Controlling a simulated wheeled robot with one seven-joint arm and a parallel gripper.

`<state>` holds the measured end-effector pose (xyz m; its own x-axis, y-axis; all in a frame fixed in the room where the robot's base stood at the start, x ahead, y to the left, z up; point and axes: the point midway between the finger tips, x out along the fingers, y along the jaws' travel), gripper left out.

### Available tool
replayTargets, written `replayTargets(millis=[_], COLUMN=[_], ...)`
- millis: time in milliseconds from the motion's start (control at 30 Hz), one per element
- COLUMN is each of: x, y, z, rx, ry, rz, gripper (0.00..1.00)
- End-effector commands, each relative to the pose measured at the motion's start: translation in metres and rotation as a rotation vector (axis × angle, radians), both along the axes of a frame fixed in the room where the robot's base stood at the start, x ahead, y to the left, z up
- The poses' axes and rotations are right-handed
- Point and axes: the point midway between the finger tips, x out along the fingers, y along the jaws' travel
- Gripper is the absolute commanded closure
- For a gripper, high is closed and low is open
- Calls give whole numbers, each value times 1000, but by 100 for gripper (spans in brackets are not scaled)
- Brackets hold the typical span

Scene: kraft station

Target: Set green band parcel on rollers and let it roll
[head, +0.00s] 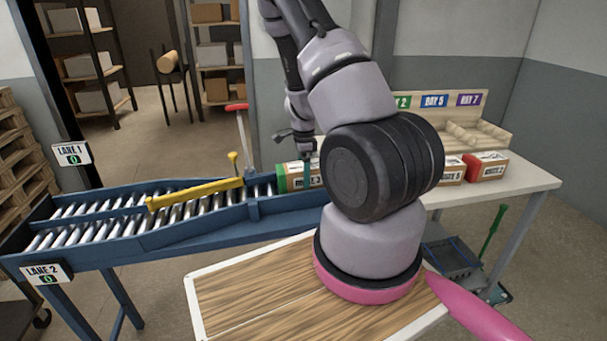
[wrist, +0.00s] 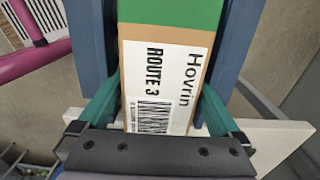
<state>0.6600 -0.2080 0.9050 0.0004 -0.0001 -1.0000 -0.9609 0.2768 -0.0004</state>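The green band parcel (head: 299,176) is a brown box with a green end and a white "ROUTE 3" label. It is at the right end of the blue roller conveyor (head: 120,241), its green end toward the rollers. In the wrist view the parcel (wrist: 170,45) lies between two blue rails. My gripper (wrist: 163,92) has its teal fingers along both long sides of the parcel, seemingly touching it. In the head view my gripper (head: 307,170) reaches down over the parcel, partly hidden by my arm. Whether the parcel's underside rests on the rollers is hidden.
A yellow gate bar (head: 195,193) crosses the rollers further left; a red-topped lever (head: 238,108) stands behind. Lane signs (head: 47,274) read 0. Other parcels, including a red band one (head: 486,166), sit on the white table (head: 525,180). A wooden tabletop (head: 250,290) is in front.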

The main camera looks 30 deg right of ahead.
Motion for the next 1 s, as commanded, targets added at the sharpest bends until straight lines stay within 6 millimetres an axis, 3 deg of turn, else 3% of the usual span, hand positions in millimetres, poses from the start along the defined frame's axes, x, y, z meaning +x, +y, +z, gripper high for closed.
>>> replayTargets(millis=[167, 500, 700, 1000], x=[1, 1, 1, 0], y=[0, 1, 1, 2], z=[7, 72, 100, 110], rx=[-1, 0, 0, 5], ry=[-2, -5, -2, -4], rz=[1, 3, 0, 7], gripper=[0, 0, 0, 0])
